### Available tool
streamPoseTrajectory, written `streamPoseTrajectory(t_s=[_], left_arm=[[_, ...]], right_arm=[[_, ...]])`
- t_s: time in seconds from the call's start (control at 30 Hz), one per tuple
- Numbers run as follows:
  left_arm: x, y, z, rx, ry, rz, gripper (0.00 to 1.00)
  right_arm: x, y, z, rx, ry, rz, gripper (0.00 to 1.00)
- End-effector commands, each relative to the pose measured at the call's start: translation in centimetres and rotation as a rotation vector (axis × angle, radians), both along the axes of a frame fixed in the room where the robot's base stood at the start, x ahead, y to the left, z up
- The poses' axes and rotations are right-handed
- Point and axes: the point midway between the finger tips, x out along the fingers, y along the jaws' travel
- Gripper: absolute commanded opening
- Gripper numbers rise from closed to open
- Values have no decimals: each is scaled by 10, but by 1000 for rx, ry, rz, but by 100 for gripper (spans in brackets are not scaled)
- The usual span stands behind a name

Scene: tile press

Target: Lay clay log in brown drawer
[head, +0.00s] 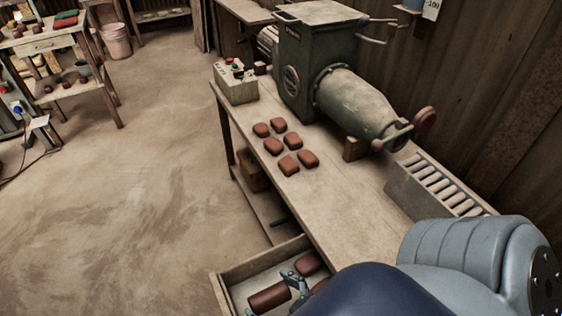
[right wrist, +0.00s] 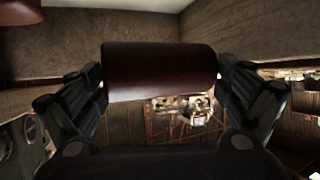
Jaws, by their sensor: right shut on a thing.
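An open wooden drawer (head: 233,279) juts out under the workbench at the bottom of the head view. One red-brown clay log (head: 268,298) lies at its front left and another (head: 308,263) farther back. My right gripper (head: 297,283) is at the drawer, partly hidden by my blue arm. In the right wrist view, its fingers are shut on the ends of a clay log (right wrist: 160,72). Part of a reddish-brown piece (right wrist: 16,12) shows at the upper left there. I cannot tell whether the held log touches the drawer floor. My left gripper is not in view.
The bench (head: 335,215) carries several brown clay blocks (head: 283,145), a large green press (head: 345,85), a control box (head: 236,83) and a grey ridged rack (head: 432,188). A shelf table (head: 45,42) and pink bucket (head: 116,42) stand far left. The floor left of the drawer is clear.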

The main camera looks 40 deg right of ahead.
Motion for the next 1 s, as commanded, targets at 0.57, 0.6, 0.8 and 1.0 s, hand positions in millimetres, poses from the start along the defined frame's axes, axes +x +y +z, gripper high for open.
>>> streamPoseTrajectory(t_s=[0.57, 0.6, 0.8, 1.0], left_arm=[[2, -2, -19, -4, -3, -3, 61], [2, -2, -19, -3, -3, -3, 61], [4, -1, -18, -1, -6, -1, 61], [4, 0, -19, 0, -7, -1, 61]], right_arm=[[2, -1, -77, -1, -3, 0, 56], [2, 0, -79, -1, -3, 0, 56], [1, -1, -79, -1, -2, 0, 56], [0, -1, -82, -1, 2, 0, 100]])
